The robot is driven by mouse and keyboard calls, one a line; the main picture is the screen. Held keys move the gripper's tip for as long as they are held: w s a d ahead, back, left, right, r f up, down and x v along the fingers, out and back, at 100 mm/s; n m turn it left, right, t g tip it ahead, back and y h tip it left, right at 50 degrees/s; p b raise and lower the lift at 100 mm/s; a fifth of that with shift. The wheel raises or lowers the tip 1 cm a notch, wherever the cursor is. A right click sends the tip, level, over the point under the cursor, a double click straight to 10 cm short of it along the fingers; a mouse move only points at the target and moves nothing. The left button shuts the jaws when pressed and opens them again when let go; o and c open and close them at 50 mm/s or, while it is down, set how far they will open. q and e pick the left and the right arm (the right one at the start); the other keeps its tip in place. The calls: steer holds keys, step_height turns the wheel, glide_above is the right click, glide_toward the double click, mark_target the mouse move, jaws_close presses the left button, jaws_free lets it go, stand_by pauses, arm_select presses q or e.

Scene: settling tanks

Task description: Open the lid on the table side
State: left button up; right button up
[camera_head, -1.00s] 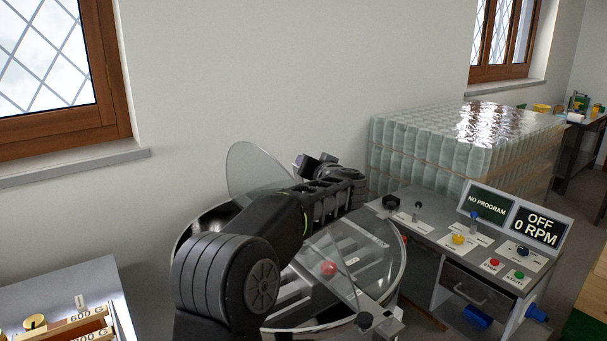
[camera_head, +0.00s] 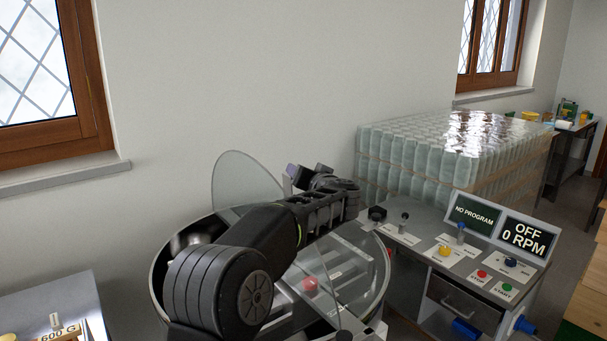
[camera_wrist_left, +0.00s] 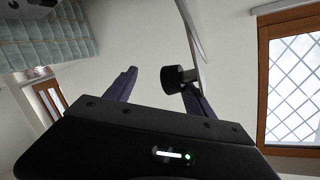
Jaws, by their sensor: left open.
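A round metal drum (camera_head: 158,275) stands against the wall. One clear lid (camera_head: 243,178) stands raised at its back left. A second clear pane (camera_head: 318,284) shows at the drum's front right, partly behind my arm. My left arm reaches across the drum from the lower left. My left gripper (camera_head: 305,176) is at the far side, right of the raised lid. In the left wrist view the gripper (camera_wrist_left: 160,88) is open. A black knob (camera_wrist_left: 172,80) on the edge of a clear lid (camera_wrist_left: 190,28) shows between the fingers, close to the right one. My right gripper is out of view.
A control table (camera_head: 425,222) with knobs, buttons and a sign reading OFF 0 RPM stands right of the drum. A stack of glass jars (camera_head: 440,150) is behind it. A side table (camera_head: 70,295) is at the lower left. The wall closes off the back.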

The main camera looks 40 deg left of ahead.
arm_select(q)
steer(key=shift+o, duration=0.3)
steer(key=shift+s+f, duration=0.1)
steer(key=shift+f, duration=0.55)
steer(key=r+b+v, duration=0.1)
steer(key=v, duration=0.7)
steer(key=shift+b, duration=0.4)
steer(key=shift+r, duration=0.1)
steer(key=shift+a, duration=0.1)
